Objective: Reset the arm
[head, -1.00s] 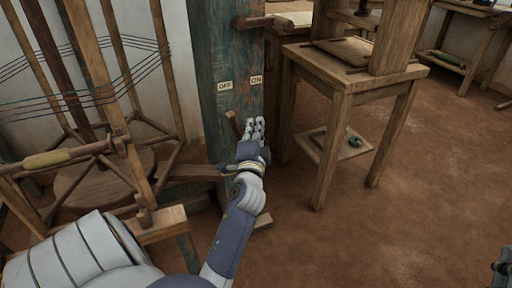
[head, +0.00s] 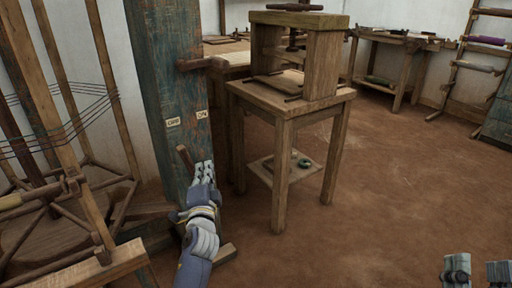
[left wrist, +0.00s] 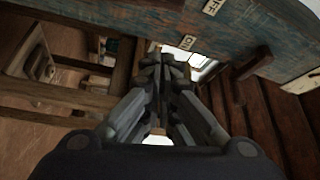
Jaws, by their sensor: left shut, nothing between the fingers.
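My left gripper (head: 203,170) is shut and empty, low in front of the blue-green wooden post (head: 168,75). It also shows shut in the left wrist view (left wrist: 170,68). A short wooden lever (head: 185,157) sticks out of the post just beside the fingertips; I cannot tell whether they touch. The lever shows right of the fingers in the left wrist view (left wrist: 255,63). Above it are an OFF label (head: 173,122) and an ON label (head: 202,114). My right gripper (head: 478,272) is at the bottom right corner, fingers apart and empty, partly cut off.
A wooden stand with a press (head: 290,95) is right of the post, a green ring (head: 304,162) on its lower shelf. A wooden frame with threads (head: 65,125) fills the left. A bench (head: 392,65) and a rack (head: 478,70) stand behind. The brown floor at right is clear.

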